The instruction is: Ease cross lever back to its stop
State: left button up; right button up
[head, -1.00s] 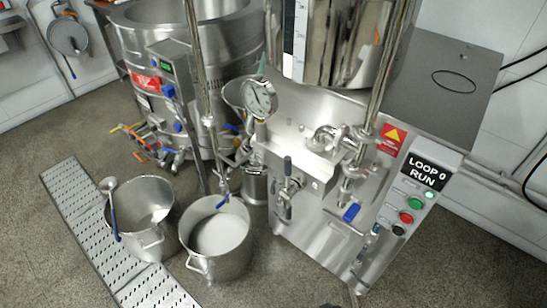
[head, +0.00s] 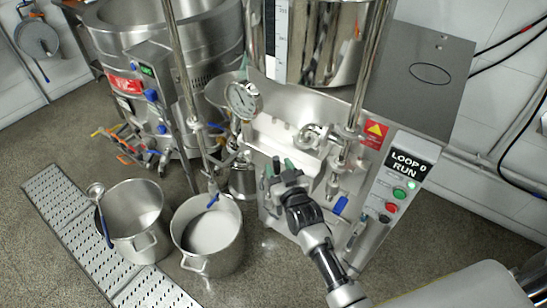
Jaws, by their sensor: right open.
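The cross lever (head: 264,184) is on the front of the steel mill, left of centre on its front panel. Only a small dark part of it shows at the left of my right gripper; the rest is hidden behind the gripper. My right gripper (head: 282,165), with green fingertips, reaches up from the lower right to the lever. It is open, with its fingertips at or very near the lever's upper arm. I cannot tell whether they touch it. My left gripper is out of view.
A blue-handled valve (head: 340,205) and the button panel (head: 398,187), reading LOOP 0 RUN, are at right. Two steel pots, one here (head: 207,240), stand on the floor at left.

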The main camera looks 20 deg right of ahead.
jog(key=shift+w+a, duration=0.15)
jog(key=shift+w, duration=1.8)
grip_shut()
